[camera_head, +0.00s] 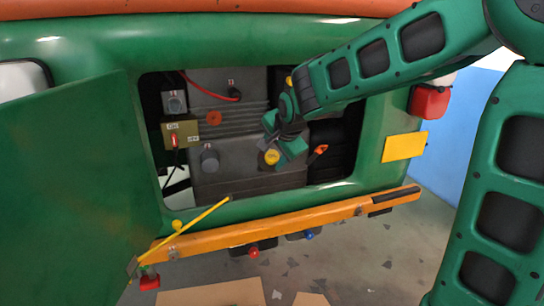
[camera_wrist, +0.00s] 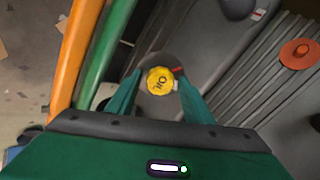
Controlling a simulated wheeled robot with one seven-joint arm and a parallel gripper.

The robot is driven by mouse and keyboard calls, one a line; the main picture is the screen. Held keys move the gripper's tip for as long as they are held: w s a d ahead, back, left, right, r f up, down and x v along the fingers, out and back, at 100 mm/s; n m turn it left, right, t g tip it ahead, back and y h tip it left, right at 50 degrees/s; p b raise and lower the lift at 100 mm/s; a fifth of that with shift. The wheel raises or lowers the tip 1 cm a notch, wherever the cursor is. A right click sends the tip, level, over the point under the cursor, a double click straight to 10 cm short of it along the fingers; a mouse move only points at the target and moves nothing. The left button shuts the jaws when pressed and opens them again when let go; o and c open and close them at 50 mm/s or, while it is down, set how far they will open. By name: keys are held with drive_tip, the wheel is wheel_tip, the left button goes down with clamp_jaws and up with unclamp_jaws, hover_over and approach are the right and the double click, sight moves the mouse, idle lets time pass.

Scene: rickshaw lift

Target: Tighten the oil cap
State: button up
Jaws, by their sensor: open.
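The oil cap is a round yellow cap with dark lettering on the grey engine block. In the head view the oil cap (camera_head: 271,157) sits at the lower right of the engine bay, just beside my gripper (camera_head: 281,142). In the wrist view the oil cap (camera_wrist: 160,81) lies between the ends of my gripper's (camera_wrist: 157,92) two green fingers. The fingers are spread, with visible space on both sides of the cap. I cannot tell exactly how deep the fingertips reach around it.
The engine bay opening is framed by the green body, with an open green door (camera_head: 75,180) at left. An orange bar (camera_head: 280,229) runs below. An orange-red cap (camera_head: 214,118), a grey cap (camera_head: 209,158) and a switch box (camera_head: 180,135) are inside.

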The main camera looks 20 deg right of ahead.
drive_tip(key=n, duration=0.7)
idle(0.3)
drive_tip(key=c, duration=0.9)
drive_tip(key=shift+o, duration=0.2)
drive_tip(key=shift+m, duration=1.8)
drive_tip(key=shift+m, duration=2)
